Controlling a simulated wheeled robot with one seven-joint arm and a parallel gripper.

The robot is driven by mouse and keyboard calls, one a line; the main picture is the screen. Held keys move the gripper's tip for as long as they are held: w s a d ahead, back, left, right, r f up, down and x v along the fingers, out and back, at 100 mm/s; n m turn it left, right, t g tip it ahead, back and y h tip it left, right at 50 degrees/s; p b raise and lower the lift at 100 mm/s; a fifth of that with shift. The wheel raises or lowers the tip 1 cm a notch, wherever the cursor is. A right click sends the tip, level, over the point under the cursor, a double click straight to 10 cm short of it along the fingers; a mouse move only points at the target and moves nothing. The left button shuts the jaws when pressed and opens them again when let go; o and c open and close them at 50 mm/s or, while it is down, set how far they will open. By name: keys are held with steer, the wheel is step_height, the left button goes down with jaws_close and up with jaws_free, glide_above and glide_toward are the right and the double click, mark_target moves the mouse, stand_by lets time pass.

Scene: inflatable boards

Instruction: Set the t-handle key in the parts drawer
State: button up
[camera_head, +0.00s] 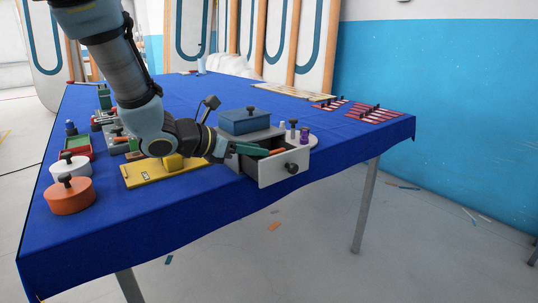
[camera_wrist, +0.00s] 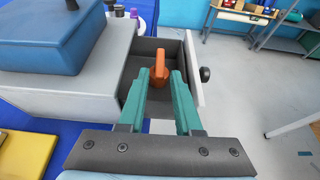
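The parts drawer (camera_wrist: 126,74) is pulled out from a grey cabinet (camera_wrist: 100,60); it also shows in the head view (camera_head: 263,171). An orange piece that looks like the t-handle key (camera_wrist: 159,66) is at my fingertips, over or inside the open drawer; its full shape is not clear. In the head view the orange piece (camera_head: 277,151) shows just beyond the fingers. Whether it touches the drawer floor is hard to see.
A blue box (camera_head: 245,121) sits on the cabinet top. Small bottles (camera_head: 304,134) stand behind the drawer. A yellow board (camera_head: 140,173), a white pot (camera_head: 70,167) and an orange pot (camera_head: 70,197) are at the left. The drawer front overhangs the table edge.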

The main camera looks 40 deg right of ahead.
steer(key=v, duration=0.5)
steer(key=shift+a+r, duration=0.1)
steer(key=shift+a, duration=0.2)
